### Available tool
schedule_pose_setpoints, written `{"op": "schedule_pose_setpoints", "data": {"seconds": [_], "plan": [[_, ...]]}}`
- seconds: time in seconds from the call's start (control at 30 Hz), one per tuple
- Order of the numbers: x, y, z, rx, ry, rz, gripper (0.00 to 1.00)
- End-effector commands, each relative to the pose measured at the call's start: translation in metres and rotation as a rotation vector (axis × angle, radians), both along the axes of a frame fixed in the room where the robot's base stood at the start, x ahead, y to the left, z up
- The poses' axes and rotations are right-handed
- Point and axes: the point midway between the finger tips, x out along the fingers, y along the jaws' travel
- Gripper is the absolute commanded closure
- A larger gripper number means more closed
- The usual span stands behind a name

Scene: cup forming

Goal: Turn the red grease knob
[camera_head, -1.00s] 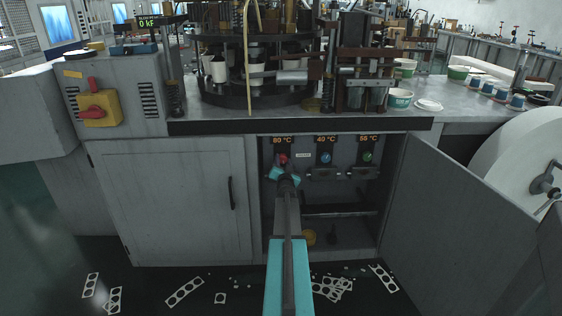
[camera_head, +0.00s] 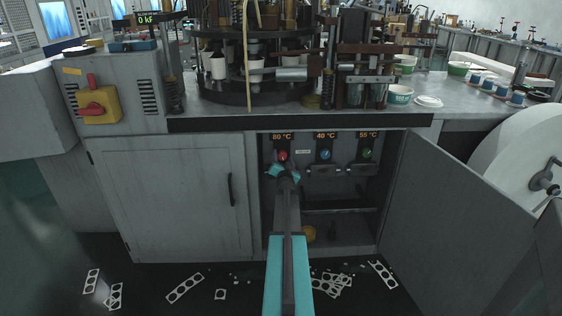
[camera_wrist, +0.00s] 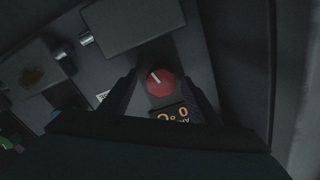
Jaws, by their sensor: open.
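The red knob (camera_head: 282,155) sits under the 80 °C display at the left end of the control row inside the open cabinet. In the wrist view the red knob (camera_wrist: 161,83) is round with a white pointer line, and its display is just below it. My gripper (camera_head: 285,171) is right in front of and a little below the knob in the head view. In the wrist view the two dark fingers of my gripper (camera_wrist: 162,92) are open, one on each side of the knob. I cannot tell whether they touch it.
A blue knob (camera_head: 325,155) under 40 °C and a green knob (camera_head: 367,153) under 55 °C are to the right. The open cabinet door (camera_head: 450,200) stands at the right. A grey box (camera_wrist: 130,22) juts out beside the red knob. Punched scraps (camera_head: 185,289) lie on the floor.

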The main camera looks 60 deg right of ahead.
Motion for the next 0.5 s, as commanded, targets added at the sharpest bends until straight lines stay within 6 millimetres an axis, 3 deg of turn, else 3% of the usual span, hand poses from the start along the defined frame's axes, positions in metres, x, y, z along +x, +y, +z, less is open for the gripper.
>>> {"op": "schedule_pose_setpoints", "data": {"seconds": [0.5], "plan": [[-0.018,0.025,0.001,-0.001,-0.001,0.0,0.44]]}}
